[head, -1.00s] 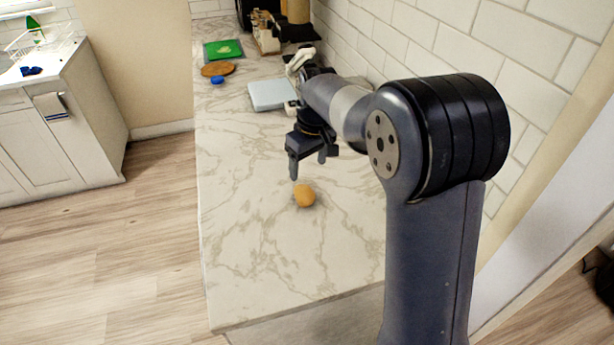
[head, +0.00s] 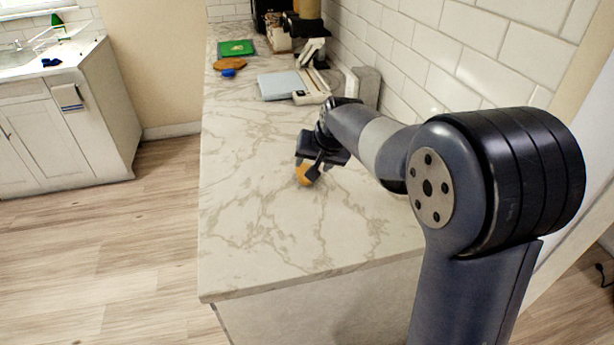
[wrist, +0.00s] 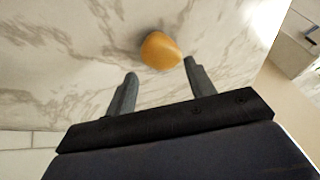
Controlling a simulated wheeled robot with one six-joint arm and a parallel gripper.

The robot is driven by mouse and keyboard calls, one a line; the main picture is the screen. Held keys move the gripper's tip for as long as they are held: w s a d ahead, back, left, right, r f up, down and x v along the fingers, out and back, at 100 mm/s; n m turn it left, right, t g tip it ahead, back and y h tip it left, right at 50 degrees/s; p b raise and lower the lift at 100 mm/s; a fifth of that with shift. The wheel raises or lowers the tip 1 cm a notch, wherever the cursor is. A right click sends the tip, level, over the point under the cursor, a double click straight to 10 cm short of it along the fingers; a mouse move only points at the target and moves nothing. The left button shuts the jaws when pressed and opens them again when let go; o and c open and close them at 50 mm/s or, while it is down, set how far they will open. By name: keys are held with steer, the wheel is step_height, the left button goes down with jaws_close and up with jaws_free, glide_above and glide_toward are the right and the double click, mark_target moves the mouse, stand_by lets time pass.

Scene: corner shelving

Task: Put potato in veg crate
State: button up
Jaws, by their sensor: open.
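The potato (head: 303,175) is a small orange-brown lump on the marble counter (head: 255,225). In the wrist view the potato (wrist: 160,51) lies just beyond the fingertips, a little nearer the right finger. My gripper (head: 308,172) is right at the potato in the head view and partly covers it. In the wrist view my gripper (wrist: 158,72) has its two fingers apart with nothing between them. I see no veg crate in either current view.
A white kitchen scale or similar flat device (head: 285,85) lies farther back on the counter, with a blue item (head: 228,73), a round wooden board (head: 230,64) and a green board (head: 237,47) beyond. A tiled wall (head: 450,60) bounds the right side. The front counter is clear.

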steer(key=shift+p+x, duration=0.35)
steer(key=shift+x, duration=2.75)
steer(key=shift+r, duration=0.1)
steer(key=shift+c, duration=0.5)
steer(key=c, duration=0.7)
steer(key=shift+w+r, duration=0.1)
steer(key=shift+r, duration=0.05)
step_height(320, 180, up, 10)
steer(key=shift+f, duration=0.15)
